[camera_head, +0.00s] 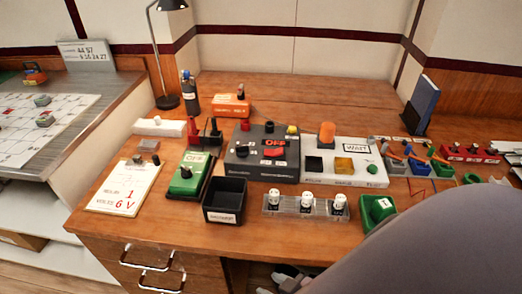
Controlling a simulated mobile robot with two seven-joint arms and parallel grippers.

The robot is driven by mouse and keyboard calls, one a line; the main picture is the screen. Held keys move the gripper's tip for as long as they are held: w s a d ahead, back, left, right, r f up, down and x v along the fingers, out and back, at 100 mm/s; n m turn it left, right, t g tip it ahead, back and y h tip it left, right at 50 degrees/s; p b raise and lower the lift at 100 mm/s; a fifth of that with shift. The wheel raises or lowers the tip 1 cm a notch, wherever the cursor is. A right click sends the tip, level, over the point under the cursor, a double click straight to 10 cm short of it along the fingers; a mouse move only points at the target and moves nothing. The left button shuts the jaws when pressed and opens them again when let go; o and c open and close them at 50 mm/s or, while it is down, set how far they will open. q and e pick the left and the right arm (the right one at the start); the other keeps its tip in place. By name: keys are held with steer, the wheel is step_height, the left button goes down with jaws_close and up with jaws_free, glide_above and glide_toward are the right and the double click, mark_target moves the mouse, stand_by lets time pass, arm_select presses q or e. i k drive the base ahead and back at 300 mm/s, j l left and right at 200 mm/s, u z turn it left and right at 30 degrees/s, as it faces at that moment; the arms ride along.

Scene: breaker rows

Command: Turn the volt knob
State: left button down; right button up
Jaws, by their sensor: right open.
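A dark grey box (257,170) stands mid-desk with a red "OFF" display. It has a black round knob (242,151) at its left and a red part on its front. A green box (186,182) with a black knob (186,172) stands to its left. The labels are too small to tell which knob is the volt one. A white card (126,187) at the left reads "1" and "6 V". My right gripper (283,280) shows small at the bottom edge, below the desk's front edge, open and away from both boxes. My left gripper is not in view.
A black bin (225,202) and a clear rack (305,204) with white-topped pieces stand in front of the grey box. A white box (343,170) marked "WAIT" stands to its right. My grey arm covers the lower right. A lamp (161,60) stands at the back left.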

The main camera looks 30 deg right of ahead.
mark_target(243, 151)
steer(key=j+z, duration=0.1)
steer(key=z, duration=0.3)
steer(key=k+j+z, duration=0.1)
steer(key=z, duration=0.3)
